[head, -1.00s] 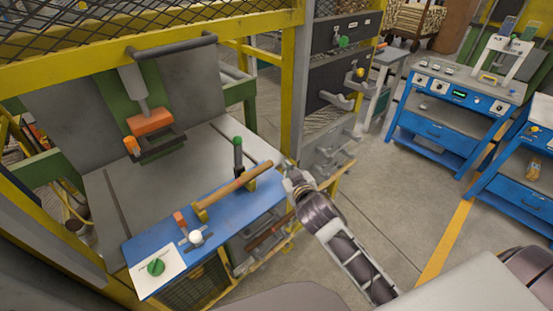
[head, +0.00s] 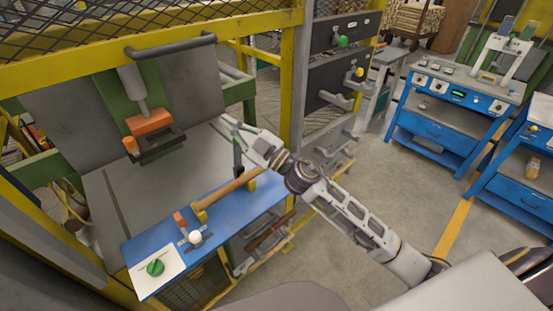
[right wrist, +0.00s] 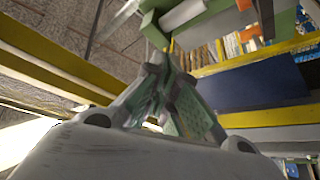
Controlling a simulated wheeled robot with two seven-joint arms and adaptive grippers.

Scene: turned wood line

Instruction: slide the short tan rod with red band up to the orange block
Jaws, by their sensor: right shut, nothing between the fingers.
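A tan rod (head: 232,187) lies across yellow supports on the blue bench top (head: 215,228). Its far right end is hidden behind my right gripper and wrist, and I cannot make out a red band. A small orange block (head: 178,217) stands just left of the rod's near end, with a small space between. My left gripper is not in view.
A white knob (head: 195,237) and a green knob (head: 155,267) are at the bench's near left. A press with an orange head (head: 150,121) stands behind. A yellow post (head: 293,90) rises right of it.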

